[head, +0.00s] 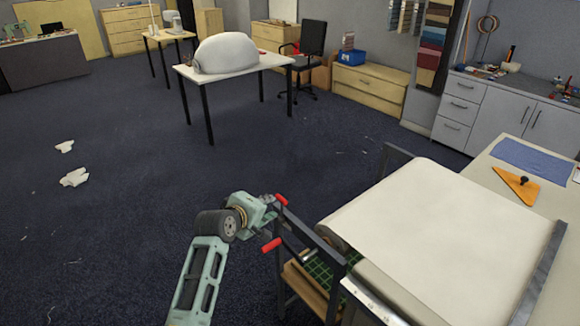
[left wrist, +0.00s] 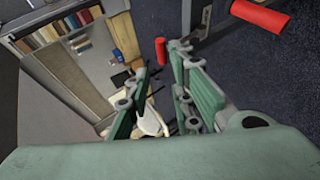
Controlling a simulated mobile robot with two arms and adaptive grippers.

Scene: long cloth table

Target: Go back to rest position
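My left arm comes up from the bottom of the head view, and my left gripper (head: 272,218) is beside the dark metal frame at the left end of the cloth table. In the left wrist view, the green fingers of the left gripper (left wrist: 163,78) stand apart with no object visibly held between them. A red handle (head: 271,245) and another red handle (head: 281,200) are close to the gripper in the head view. The wrist view also shows a red handle (left wrist: 260,15) just beyond the fingers. My right gripper is not in view.
The long cloth table (head: 553,262) carries a pale cloth sheet (head: 440,225), a blue cloth (head: 535,158) and an orange triangular tool (head: 518,185). Crumpled white scraps (head: 74,178) lie on the floor. Dark carpet left of my arm is mostly clear. A white table (head: 262,64) stands farther back.

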